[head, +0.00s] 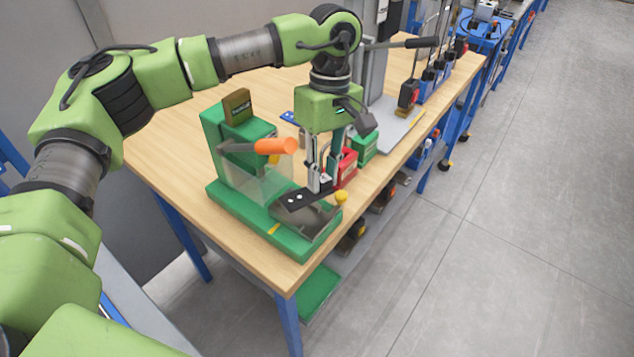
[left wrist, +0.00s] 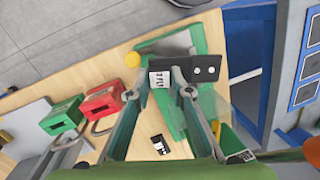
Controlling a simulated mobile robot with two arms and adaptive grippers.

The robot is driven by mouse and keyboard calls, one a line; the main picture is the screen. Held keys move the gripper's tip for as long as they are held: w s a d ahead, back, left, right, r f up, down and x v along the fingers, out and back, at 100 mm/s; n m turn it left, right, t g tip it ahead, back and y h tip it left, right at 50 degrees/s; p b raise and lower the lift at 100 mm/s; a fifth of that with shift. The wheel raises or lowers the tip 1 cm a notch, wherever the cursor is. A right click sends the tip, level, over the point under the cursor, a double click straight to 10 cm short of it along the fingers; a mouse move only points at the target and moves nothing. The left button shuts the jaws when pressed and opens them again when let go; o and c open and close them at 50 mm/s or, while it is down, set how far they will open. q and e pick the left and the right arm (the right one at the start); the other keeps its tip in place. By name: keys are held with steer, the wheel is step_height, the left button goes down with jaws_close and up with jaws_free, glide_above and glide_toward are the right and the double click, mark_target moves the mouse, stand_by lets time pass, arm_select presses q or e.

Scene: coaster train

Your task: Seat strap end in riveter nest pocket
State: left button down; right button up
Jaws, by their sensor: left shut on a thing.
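The green riveter (head: 222,158) stands on the wooden table, with an orange-handled lever (head: 275,147) and a clear guard. My left gripper (head: 319,186) points down at the riveter's front and is shut on the black strap end (head: 292,198). In the left wrist view, the strap end (left wrist: 206,68) with light rivet dots sticks out right of the fingers (left wrist: 161,72). I cannot tell whether it touches the nest; the pocket is hidden.
A red box (head: 346,166) and a green box (head: 364,146) stand close behind the gripper. A grey stand with a black-handled lever (head: 420,42) is farther back. The table's front edge runs close by the riveter. The table's left part is clear.

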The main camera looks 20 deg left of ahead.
arm_select(q)
steer(key=shift+s+a+f, duration=0.1)
steer(key=shift+a+f, duration=0.3)
steer(key=shift+f, duration=0.05)
step_height(320, 180, down, 2)
steer(key=shift+a+f+p, duration=0.1)
steer(key=shift+p, duration=0.75)
steer(key=shift+f, duration=0.4)
steer(key=shift+f+b, duration=0.25)
steer(key=shift+b, duration=0.1)
steer(key=c, duration=1.8)
jaws_free()
steer(key=shift+r, duration=0.1)
